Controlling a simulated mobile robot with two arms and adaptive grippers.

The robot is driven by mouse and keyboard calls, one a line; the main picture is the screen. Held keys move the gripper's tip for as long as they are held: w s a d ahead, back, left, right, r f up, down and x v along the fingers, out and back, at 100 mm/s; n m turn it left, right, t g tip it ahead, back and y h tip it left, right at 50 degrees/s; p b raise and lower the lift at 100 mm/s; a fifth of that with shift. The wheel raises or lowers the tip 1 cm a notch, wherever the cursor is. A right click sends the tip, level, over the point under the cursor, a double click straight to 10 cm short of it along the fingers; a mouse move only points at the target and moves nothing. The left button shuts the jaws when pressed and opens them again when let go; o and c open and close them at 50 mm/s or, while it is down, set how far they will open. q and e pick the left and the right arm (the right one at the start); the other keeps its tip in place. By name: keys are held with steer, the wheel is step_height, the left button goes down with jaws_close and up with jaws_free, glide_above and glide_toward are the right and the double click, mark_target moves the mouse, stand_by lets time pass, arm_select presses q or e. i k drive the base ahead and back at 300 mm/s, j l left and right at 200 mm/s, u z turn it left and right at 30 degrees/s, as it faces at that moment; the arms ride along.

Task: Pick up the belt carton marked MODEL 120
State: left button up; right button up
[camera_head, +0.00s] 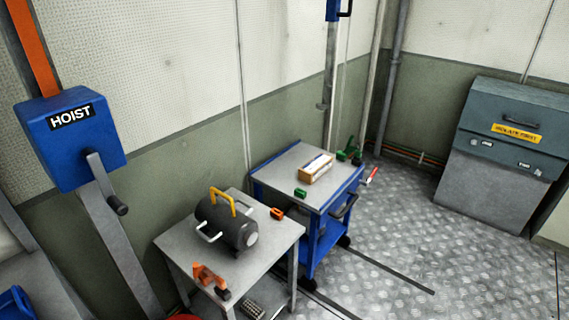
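A small tan and white box (315,168) lies on the grey top of a blue wheeled cart (287,165). It may be a carton, but it is too small to read any MODEL 120 marking on it. No other carton is clear in this view. Neither of my grippers shows in the head view.
A grey table (178,242) left of the cart bears a dark cylinder (226,222) with a yellow handle and an orange tool (208,278). A blue HOIST box (70,137) is on the left. A grey cabinet (500,180) stands right; open metal floor (400,225) lies between.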

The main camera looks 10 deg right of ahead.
mark_target(315, 168)
steer(key=i+l+u, duration=0.15)
steer(key=l, duration=0.2)
steer(key=i+l+u, duration=0.1)
steer(key=l, duration=0.25)
steer(key=i+l+u, duration=0.15)
steer(key=i+l, duration=0.15)
steer(key=i+l+u, duration=0.15)
steer(key=l, duration=0.35)
steer(key=i+l+u, duration=0.1)
steer(key=l, duration=0.3)
